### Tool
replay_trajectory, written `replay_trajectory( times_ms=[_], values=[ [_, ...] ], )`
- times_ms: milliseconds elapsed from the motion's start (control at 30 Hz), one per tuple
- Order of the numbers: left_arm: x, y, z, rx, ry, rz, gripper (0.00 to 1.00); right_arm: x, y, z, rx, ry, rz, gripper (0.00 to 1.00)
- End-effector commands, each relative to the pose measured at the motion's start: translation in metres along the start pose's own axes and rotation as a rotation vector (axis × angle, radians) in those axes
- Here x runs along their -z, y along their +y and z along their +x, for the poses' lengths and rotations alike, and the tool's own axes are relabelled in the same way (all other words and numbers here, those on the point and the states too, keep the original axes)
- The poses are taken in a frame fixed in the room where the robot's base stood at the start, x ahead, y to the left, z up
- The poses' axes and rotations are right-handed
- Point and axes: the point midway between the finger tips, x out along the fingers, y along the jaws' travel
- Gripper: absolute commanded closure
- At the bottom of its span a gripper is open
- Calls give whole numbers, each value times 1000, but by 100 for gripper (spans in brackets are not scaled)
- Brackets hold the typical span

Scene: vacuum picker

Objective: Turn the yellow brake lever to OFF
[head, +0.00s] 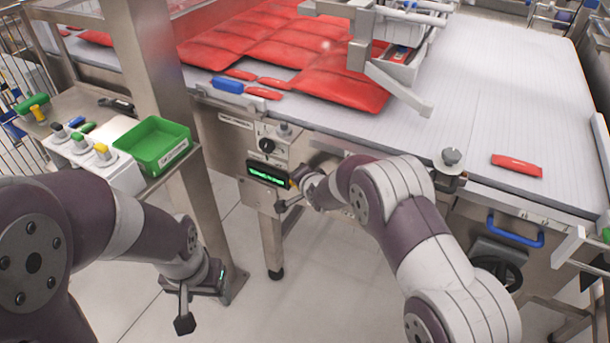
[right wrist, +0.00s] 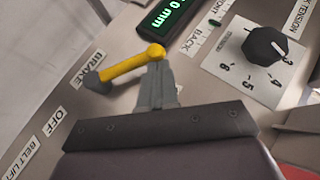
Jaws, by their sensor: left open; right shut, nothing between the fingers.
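The yellow brake lever (right wrist: 128,65) shows in the right wrist view, running from a grey pivot at left up to a rounded yellow end at right. The OFF label (right wrist: 54,121) lies below and left of the pivot, and the BRAKE label (right wrist: 88,69) lies beside the lever. My right gripper (right wrist: 158,72) is shut and empty, its fingertips at the lever's rounded end; I cannot tell whether they touch. In the head view my right gripper (head: 292,202) is at the control panel and largely hides the lever. My left gripper (head: 200,303) is open, low at left, away from the panel.
A tension dial (right wrist: 262,48) and a green-lit display (right wrist: 168,22) sit near the lever. Red bags (head: 270,50) lie on the conveyor (head: 490,70). A green bin (head: 160,145) stands on a side table at left. The floor below is clear.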

Motion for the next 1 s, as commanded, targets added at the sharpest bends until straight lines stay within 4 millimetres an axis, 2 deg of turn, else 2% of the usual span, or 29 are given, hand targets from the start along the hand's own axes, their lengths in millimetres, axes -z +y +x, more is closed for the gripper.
replay_trajectory(
  times_ms=[400,1000],
  values=[
    [-2,0,16,0,0,0,35,-13,2,20,3,1,1,100],
    [-2,0,21,0,0,0,35,-17,4,25,3,1,1,100]
  ],
)
